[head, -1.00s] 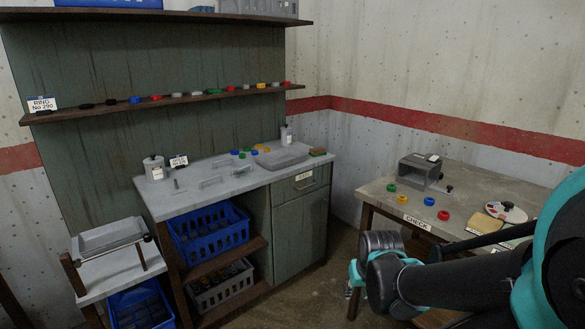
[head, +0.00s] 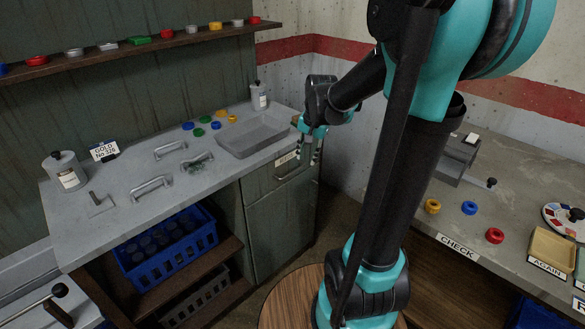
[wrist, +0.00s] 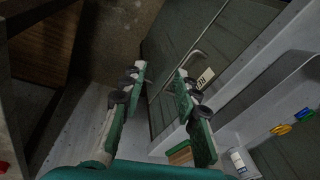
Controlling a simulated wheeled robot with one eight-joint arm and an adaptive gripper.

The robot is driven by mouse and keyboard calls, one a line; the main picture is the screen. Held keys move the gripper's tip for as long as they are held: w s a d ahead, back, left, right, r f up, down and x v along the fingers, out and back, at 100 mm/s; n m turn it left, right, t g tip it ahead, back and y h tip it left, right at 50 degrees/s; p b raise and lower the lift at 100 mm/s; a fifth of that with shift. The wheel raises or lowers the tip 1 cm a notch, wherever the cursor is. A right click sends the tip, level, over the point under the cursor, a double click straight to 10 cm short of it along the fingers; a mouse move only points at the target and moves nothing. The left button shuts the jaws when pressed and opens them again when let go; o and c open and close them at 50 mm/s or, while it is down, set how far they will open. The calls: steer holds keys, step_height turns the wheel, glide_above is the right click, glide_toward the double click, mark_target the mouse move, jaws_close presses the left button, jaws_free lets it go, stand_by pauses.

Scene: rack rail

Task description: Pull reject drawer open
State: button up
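The reject drawer (head: 283,179) is the grey-green front at the top of the cabinet, at the right end of the grey bench. A pale label (head: 285,158) sits above it, and its bar handle (head: 290,172) runs across the front. In the wrist view the handle (wrist: 174,74) shows as a thin metal bar beside the label (wrist: 204,78), which is partly covered by a finger. My gripper (head: 316,158) is at the drawer's right end, fingers pointing down. In the wrist view my gripper (wrist: 160,74) is open and empty, the handle showing between its fingertips. Contact cannot be told.
A grey tray (head: 253,139) and a white bottle (head: 259,96) stand on the bench near the drawer. A blue crate (head: 168,250) sits below the bench. The check table (head: 455,225) stands at the right. Floor shows in front of the cabinet.

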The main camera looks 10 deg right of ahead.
steer(key=w+r+m, duration=0.3)
steer(key=w+m, duration=0.1)
steer(key=w, duration=0.5)
glide_toward(293, 172)
steer(key=shift+g, duration=0.4)
steer(key=f, duration=0.2)
steer(key=w+f, duration=0.1)
steer(key=f, duration=0.2)
steer(key=w+f, duration=0.1)
steer(key=f, duration=0.1)
steer(key=shift+a+f, duration=0.2)
steer(key=shift+a, duration=0.1)
jaws_close()
